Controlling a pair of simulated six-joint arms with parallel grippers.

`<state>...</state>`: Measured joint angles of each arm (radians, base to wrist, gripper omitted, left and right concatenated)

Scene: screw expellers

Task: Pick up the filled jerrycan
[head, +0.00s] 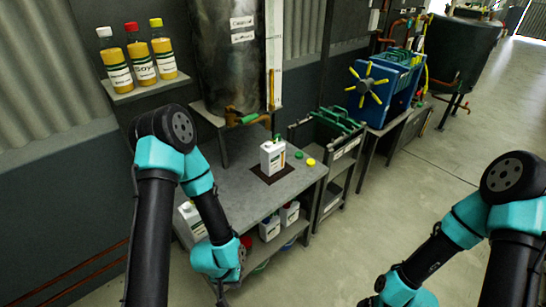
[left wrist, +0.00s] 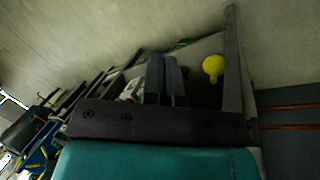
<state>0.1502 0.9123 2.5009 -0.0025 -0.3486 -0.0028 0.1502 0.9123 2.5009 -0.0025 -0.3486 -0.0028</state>
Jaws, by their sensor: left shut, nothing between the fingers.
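A white jerrycan (head: 272,158) with a printed label stands upright on a dark mat (head: 257,173) on the grey table. Something green shows at its top; its fill level cannot be seen. My left gripper (head: 222,293) hangs low by the table's front left, well apart from this jerrycan. In the left wrist view its fingers (left wrist: 166,80) are together with nothing held. My right gripper (head: 370,301) is at the bottom edge, partly cut off, far from the table; its fingers are not clear.
A tank (head: 226,55) with a tap (head: 246,118) stands behind. The right floor is clear.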

